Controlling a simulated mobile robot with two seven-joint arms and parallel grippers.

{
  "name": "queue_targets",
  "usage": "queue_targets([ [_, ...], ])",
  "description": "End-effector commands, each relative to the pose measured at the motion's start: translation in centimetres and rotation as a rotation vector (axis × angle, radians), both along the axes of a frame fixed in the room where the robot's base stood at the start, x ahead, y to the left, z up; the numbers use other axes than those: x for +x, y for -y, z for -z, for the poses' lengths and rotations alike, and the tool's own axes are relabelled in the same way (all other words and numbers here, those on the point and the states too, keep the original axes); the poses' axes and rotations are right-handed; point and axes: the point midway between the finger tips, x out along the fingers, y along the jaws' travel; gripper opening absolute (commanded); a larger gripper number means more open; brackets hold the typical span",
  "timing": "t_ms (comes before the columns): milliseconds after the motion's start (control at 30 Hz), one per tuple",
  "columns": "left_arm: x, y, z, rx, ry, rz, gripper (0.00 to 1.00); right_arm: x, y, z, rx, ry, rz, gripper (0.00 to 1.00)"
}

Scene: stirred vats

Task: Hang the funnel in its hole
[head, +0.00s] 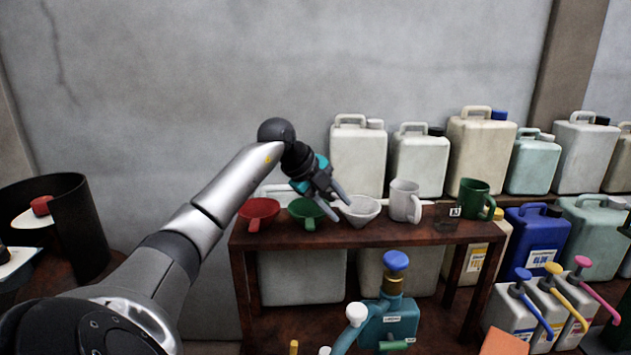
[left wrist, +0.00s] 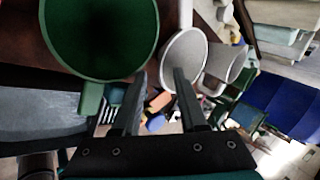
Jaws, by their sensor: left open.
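Three funnels are in a row at the top of a dark wooden rack (head: 385,236): a red one (head: 259,212), a green one (head: 304,210) and a white one (head: 361,211). My left gripper (head: 338,203) is open, pointing down between the green and white funnels, close to the white one. In the left wrist view, the white funnel's rim (left wrist: 184,60) lies just beyond and between my open fingers (left wrist: 160,95). The green funnel (left wrist: 100,35) fills the upper left there. I cannot tell whether the fingers touch the white funnel. The funnels' spouts and any holes are hidden. My right gripper is out of view.
A white jug (head: 404,200), a clear beaker (head: 446,215) and a green mug (head: 475,198) stand right of the funnels. Large canisters (head: 357,155) stand close behind. A black vat (head: 80,222) stands at left.

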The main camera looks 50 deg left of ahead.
Motion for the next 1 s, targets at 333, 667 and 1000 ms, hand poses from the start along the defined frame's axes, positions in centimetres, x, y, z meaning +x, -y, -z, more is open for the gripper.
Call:
queue_targets([
  [333, -4.8, -1.1, -6.2, 0.005, -0.001, -0.001, 0.42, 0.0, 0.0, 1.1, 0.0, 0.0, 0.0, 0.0],
  [667, -7.3, -1.7, -9.7, 0.0, 0.001, -0.001, 0.42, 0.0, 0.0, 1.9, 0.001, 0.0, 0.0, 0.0],
  [1000, -7.5, -1.7, -10.0, -0.001, 0.0, 0.0, 0.42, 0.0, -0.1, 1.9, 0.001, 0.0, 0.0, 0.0],
])
